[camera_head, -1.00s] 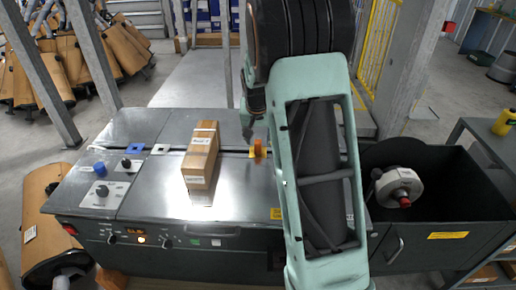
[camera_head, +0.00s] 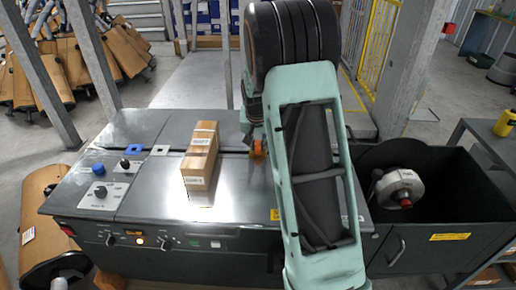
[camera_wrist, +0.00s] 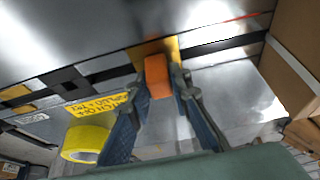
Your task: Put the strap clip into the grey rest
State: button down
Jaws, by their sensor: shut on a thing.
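The strap clip looks to be the small orange block (camera_wrist: 157,75) between my fingers in the wrist view. It also shows in the head view (camera_head: 258,149), at the dark strip across the metal bench top. My gripper (camera_wrist: 161,84) is shut on the orange block, one blue-grey finger on each side. A yellow piece (camera_wrist: 174,43) shows just beyond the block. I cannot tell whether the block still touches the bench. I cannot pick out the grey rest for certain in either view. My arm covers part of the bench in the head view.
A cardboard box (camera_head: 200,157) stands on the bench left of my gripper. A blue square (camera_head: 134,150), a white square (camera_head: 160,150) and knobs (camera_head: 99,169) lie farther left. A yellow roll (camera_wrist: 85,143) shows in the wrist view. A dark bin (camera_head: 450,195) holding a muffler part (camera_head: 400,186) stands right.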

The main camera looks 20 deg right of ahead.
jog(key=shift+r, duration=0.1)
jog(key=shift+r, duration=0.65)
jog(key=s+a+r+p, duration=0.3)
jog(key=s+a+r, duration=0.5)
jog(key=s+r, duration=0.3)
jog(key=shift+a+r, duration=0.25)
jog(key=shift+a, duration=0.05)
jog(key=shift+s, duration=0.1)
